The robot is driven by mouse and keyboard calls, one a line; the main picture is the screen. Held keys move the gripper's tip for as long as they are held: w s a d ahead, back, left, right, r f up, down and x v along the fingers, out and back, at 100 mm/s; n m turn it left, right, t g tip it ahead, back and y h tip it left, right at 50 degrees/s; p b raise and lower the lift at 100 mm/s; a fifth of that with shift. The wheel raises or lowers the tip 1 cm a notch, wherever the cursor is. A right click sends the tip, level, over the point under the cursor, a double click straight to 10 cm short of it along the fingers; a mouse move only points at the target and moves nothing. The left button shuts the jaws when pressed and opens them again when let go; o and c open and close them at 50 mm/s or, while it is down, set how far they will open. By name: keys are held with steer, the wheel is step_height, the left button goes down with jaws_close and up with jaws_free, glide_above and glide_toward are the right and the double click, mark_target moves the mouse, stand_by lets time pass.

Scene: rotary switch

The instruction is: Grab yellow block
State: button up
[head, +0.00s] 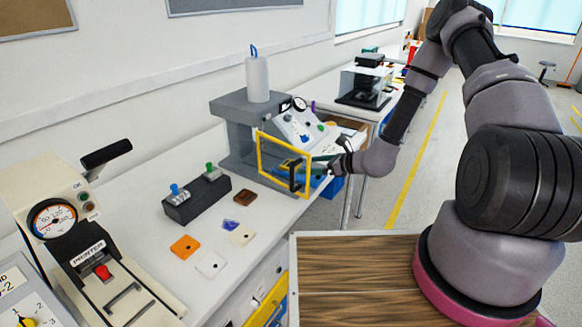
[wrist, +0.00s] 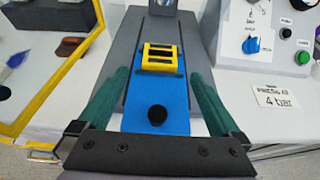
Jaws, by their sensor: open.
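The yellow block (wrist: 161,57), with dark slots in its top, sits on a blue plate (wrist: 163,96) in the wrist view. A black round knob (wrist: 157,114) is on the plate nearer to me. My gripper (wrist: 160,76) is open, with one green finger to each side of the blue plate and the block a little beyond the fingertips. Nothing is between the fingers but the view of the plate. In the head view my gripper (head: 322,164) is at the grey press (head: 237,135), by its yellow-framed guard (head: 283,168). I cannot make out the block there.
The yellow guard frame also shows on the left in the wrist view (wrist: 78,56). A sloped control panel (wrist: 267,36) with a blue switch and green button is on the right. A black two-button box (head: 197,198) and several small coloured tiles lie on the bench left of the press.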

steer(key=x, duration=0.5)
steer(key=shift+w+a+f, duration=0.1)
steer(key=shift+a, duration=0.05)
steer(key=c, duration=1.4)
